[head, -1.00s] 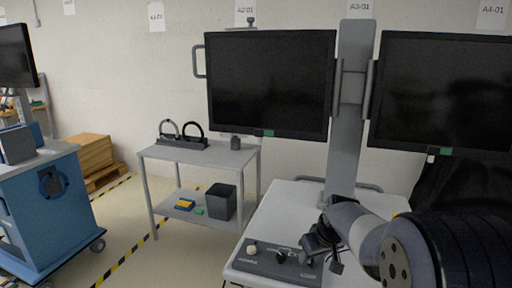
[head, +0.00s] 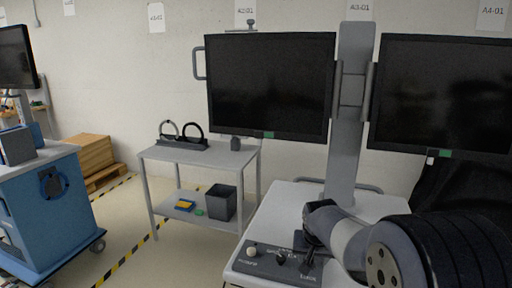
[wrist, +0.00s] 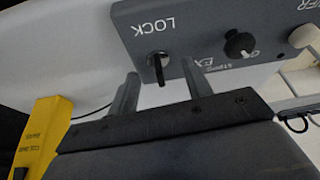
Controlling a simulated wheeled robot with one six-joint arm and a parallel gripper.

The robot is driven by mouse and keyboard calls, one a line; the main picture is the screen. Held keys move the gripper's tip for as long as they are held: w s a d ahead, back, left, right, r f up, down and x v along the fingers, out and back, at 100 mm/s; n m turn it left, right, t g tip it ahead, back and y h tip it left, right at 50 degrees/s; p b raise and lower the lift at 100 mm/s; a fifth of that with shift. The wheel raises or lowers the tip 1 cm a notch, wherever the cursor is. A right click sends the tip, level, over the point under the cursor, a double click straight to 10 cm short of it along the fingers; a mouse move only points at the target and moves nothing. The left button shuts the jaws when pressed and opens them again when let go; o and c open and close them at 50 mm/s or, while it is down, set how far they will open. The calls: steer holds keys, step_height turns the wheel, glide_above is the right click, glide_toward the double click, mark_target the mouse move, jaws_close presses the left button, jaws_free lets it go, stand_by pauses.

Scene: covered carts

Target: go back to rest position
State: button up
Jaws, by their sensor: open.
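My gripper (wrist: 160,72) is open, and its two fingers are apart with nothing between them that I can see held. In the wrist view the fingers point at the grey control panel (wrist: 215,45), on either side of the line to the key switch (wrist: 158,66) marked LOCK. Whether they touch the key cannot be told. In the head view my gripper (head: 309,243) is over the right part of the panel (head: 262,263), at the front of the white cart, and partly hides it. My arm reaches in from the lower right.
Two dark monitors (head: 270,85) (head: 445,92) hang on a grey column (head: 348,120) behind the cart. A grey trolley (head: 200,155) stands left, a blue cart (head: 45,210) farther left. Floor between the carts is open.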

steer(key=shift+a+m, duration=0.1)
steer(key=shift+m, duration=0.6)
steer(key=shift+v, duration=1.15)
